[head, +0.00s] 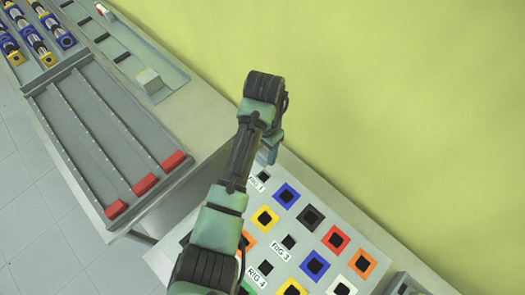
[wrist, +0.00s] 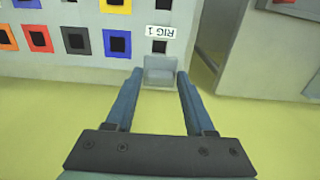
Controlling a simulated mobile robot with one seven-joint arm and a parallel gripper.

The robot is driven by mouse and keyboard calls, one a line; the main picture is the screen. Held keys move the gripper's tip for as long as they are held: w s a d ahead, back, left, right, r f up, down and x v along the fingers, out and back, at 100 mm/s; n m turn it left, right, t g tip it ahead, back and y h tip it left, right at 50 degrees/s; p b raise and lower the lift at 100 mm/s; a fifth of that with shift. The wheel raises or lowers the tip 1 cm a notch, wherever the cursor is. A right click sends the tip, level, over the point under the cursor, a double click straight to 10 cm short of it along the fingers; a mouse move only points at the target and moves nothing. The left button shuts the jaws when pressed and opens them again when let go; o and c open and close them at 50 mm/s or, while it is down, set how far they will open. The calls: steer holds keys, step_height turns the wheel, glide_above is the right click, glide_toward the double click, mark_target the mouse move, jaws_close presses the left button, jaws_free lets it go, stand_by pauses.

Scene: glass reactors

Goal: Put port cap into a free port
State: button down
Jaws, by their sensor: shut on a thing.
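My gripper (wrist: 159,82) is shut on a grey, block-like port cap (wrist: 160,67), held between its two blue fingertips in the wrist view. The cap is in front of the port panel (wrist: 100,55), just below a small dark square port (wrist: 159,46) by the RIG 1 label (wrist: 160,31). I cannot tell whether the cap touches the panel. Coloured ports include a blue one (wrist: 117,43), a black one (wrist: 75,40) and a red one (wrist: 38,38). In the head view, my arm hides most of the gripper and the cap.
The panel also shows in the head view (head: 325,215), beside a green-yellow wall (head: 400,100). A grey bench (head: 190,120) at left carries a rack with three red-ended lanes (head: 110,140) and several ringed parts (head: 38,42). A grey box (head: 405,285) adjoins the panel at lower right.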

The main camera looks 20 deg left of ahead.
steer(key=shift+d+f+b, duration=0.2)
steer(key=shift+f+b, duration=0.3)
steer(key=shift+b, duration=0.05)
steer(key=shift+f+b, duration=4.4)
steer(key=shift+f, duration=0.85)
steer(key=shift+f, duration=0.25)
steer(key=shift+c, duration=0.9)
jaws_free()
step_height(320, 180, up, 12)
steer(key=shift+r+p, duration=0.1)
steer(key=shift+p, duration=1)
steer(key=shift+r+p, duration=0.4)
steer(key=shift+p, duration=0.05)
